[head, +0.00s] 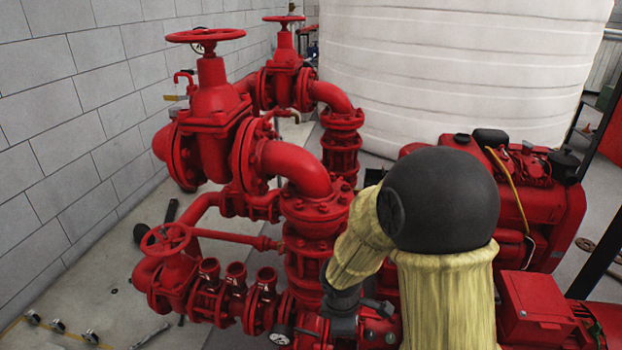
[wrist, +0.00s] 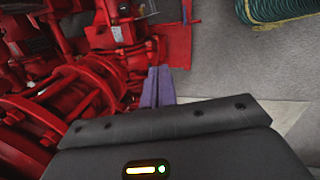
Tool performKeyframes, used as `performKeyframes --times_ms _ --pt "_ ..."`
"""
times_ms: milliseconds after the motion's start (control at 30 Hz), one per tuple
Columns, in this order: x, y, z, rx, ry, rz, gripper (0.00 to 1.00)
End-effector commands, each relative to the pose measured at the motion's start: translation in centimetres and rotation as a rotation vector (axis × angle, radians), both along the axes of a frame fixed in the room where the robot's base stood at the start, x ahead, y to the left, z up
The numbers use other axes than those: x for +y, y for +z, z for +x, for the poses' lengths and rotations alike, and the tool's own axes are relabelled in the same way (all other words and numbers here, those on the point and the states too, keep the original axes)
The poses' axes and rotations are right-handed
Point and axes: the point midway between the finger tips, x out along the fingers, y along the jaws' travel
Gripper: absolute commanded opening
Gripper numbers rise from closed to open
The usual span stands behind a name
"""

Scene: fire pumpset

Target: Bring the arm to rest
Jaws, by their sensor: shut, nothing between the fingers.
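My arm, in a yellow sleeve with a black rounded joint, stands in the right half of the head view, in front of the red pumpset. My gripper is hidden from the head view. In the wrist view, the purple fingers of my gripper (wrist: 159,86) are together, with nothing between them. They point past the red pipework and over the grey floor. The red pump pipework (wrist: 60,100) is close on the left of the fingers; I cannot tell the exact gap.
Red valves with handwheels (head: 206,35) and a lower handwheel (head: 166,239) stand left of my arm. A red engine (head: 545,200) is at right, a white tank (head: 450,70) behind. A block wall (head: 60,130) bounds the left. A green coil (wrist: 285,10) lies on open floor.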

Motion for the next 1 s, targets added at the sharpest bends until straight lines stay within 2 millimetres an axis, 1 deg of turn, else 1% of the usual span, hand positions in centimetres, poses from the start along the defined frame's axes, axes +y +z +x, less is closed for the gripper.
performKeyframes --times_ms 33,100,200,400,567,600,633,867,1000 --pt "-1.5 1.3 -0.8 -0.02 -0.164 0.039 0.0" --pt "-3.1 2.7 -2.2 -0.039 -0.399 0.096 0.0" --pt "-4.8 4.2 -3.9 -0.063 -0.689 0.172 0.0" --pt "-6.9 6.2 -6.7 -0.093 -1.132 0.297 0.0" --pt "-8.0 7.3 -8.6 -0.111 -1.424 0.39 0.0" --pt "-8.1 7.9 -8.9 -0.111 -1.467 0.403 0.0" --pt "-8.0 8.7 -8.8 -0.109 -1.456 0.397 0.0" --pt "-7.9 12.0 -8.7 -0.109 -1.445 0.394 0.0" --pt "-7.9 14.7 -8.7 -0.108 -1.443 0.394 0.0"
